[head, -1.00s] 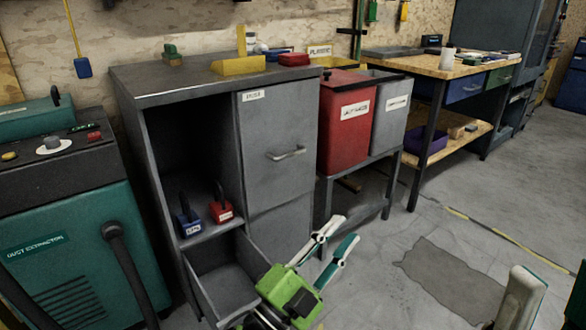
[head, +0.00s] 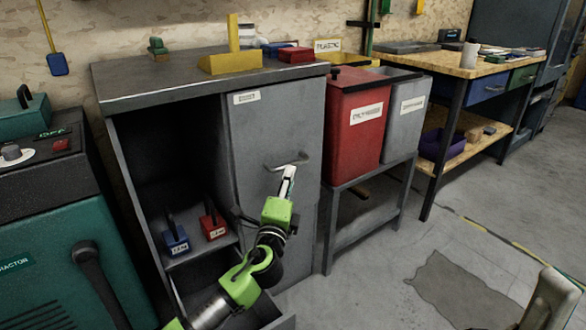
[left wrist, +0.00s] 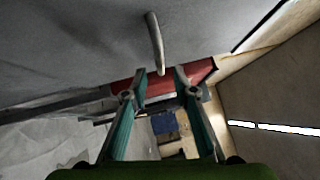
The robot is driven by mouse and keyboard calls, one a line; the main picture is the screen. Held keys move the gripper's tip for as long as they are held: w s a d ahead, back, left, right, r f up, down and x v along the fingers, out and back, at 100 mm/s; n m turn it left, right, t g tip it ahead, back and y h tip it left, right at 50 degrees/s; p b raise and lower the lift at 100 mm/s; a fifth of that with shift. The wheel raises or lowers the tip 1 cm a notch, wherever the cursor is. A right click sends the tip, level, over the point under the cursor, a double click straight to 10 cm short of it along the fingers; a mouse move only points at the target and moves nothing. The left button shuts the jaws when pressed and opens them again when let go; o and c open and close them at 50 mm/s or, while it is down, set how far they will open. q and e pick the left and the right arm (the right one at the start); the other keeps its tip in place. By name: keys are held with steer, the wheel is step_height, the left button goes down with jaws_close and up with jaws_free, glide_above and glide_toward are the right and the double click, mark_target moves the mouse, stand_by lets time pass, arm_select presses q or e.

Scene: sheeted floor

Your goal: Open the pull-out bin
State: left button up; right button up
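The grey cabinet (head: 250,72) has a tall front panel (head: 255,125) at its right, with a small label on top and a bar handle (head: 290,161). This panel looks shut, flush with the cabinet. My left gripper (head: 289,169) is at the handle in the head view. In the left wrist view its two teal fingers (left wrist: 160,73) are apart, and the handle (left wrist: 156,45) lies just past and between the tips, with no clear contact. A pale piece at the lower right edge (head: 550,302) may be my right gripper; its fingers cannot be made out.
A lower grey compartment (head: 275,322) stands open, partly hidden by my left arm. A blue and a red weight (head: 212,222) sit on the shelf. A red bin (head: 352,125) and grey bin (head: 405,115) stand right of the cabinet.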

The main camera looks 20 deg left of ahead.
arm_select(q)
steer(key=w, duration=0.2)
steer(key=w+b, duration=0.1)
steer(key=w, duration=0.1)
steer(key=w+r, duration=0.1)
steer(key=w, duration=0.1)
steer(key=shift+w+a+b, duration=0.35)
jaws_close()
